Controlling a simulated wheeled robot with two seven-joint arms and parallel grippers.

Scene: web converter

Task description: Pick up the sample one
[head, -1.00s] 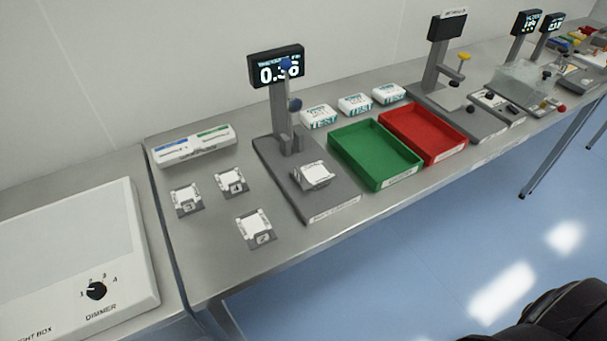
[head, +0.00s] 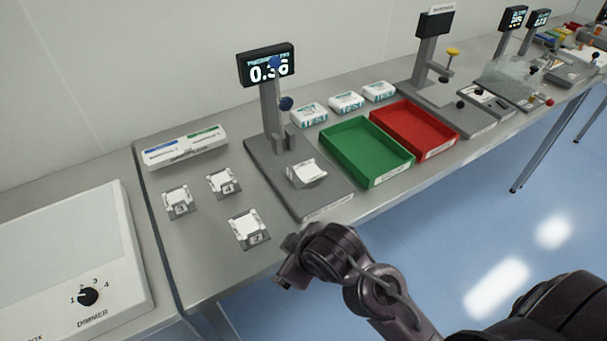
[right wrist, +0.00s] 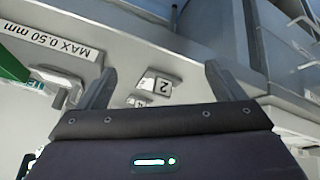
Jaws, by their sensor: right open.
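No tag reading 1 is legible. A white sample piece (head: 306,173) rests on the grey base (head: 322,202) of the thickness gauge, its number unreadable. Three small numbered holders with white pieces stand left of the gauge: one at the left (head: 178,203), one behind (head: 223,184) that seems marked 4, and one in front (head: 249,230). My right gripper (head: 287,272) is over the table's front edge, in front of the front holder. In the right wrist view my right gripper (right wrist: 160,84) is open and empty; a holder tagged 2 (right wrist: 160,88) shows beyond its fingers. My left gripper is out of view.
The gauge display (head: 266,65) reads about 0.36. A green tray (head: 375,180) and a red tray (head: 440,150) stand right of the gauge, with several white test packs (head: 346,102) behind. A light box (head: 125,270) is at the left. Bare table lies around the holders.

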